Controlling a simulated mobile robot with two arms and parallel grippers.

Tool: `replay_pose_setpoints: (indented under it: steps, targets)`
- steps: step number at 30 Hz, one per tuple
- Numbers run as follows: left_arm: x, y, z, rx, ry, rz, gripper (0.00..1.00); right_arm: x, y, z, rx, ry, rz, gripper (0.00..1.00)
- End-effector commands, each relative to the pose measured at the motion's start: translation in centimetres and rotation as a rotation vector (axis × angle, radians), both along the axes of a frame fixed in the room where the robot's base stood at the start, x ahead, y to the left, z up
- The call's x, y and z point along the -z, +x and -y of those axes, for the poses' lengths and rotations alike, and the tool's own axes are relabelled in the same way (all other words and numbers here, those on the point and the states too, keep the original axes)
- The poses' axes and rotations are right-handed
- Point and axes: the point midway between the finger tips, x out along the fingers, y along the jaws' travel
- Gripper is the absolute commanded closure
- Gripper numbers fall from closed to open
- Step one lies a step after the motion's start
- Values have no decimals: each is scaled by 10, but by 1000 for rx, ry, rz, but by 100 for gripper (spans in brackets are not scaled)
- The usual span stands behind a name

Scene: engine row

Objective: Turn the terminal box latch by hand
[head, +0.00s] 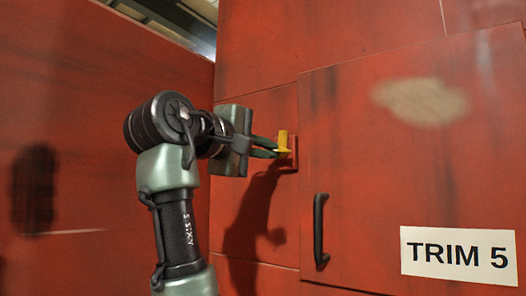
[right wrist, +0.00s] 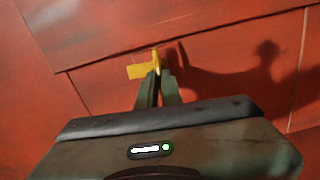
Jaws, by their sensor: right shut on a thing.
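The yellow latch (head: 283,142) sits on a small red mount at the left edge of the red door panel (head: 350,130) in the head view. My right gripper (head: 277,150) reaches it from the left and is shut on it. In the right wrist view the latch (right wrist: 138,71) shows beyond my fingertips (right wrist: 157,75), with a flat yellow part sticking out to the left and a narrow part between the fingers. The fingers hide part of the latch. My left gripper is not in view.
A black handle (head: 320,230) stands upright on the door, right of and below the latch. A white "TRIM 5" label (head: 459,255) is at the lower right. A red wall (head: 80,150) closes off the left side.

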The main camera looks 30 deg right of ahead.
Motion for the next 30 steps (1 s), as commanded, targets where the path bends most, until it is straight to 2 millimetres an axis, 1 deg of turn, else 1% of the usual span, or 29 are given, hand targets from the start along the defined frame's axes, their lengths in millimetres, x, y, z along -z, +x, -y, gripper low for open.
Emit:
replay_pose_setpoints:
  steps: [1,9,24,25,27,30]
  targets:
    - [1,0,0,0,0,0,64,-4,-2,3,6,-17,-14,100]
    - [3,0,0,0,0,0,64,-4,-2,4,6,-47,-90,100]
    - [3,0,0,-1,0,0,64,-4,-2,4,7,-53,-104,100]
    - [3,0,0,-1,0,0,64,-4,-2,4,7,-53,-104,88]
    - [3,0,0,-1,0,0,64,-5,-2,4,7,-53,-104,72]
    - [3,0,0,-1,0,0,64,-3,-2,4,7,-50,-105,72]
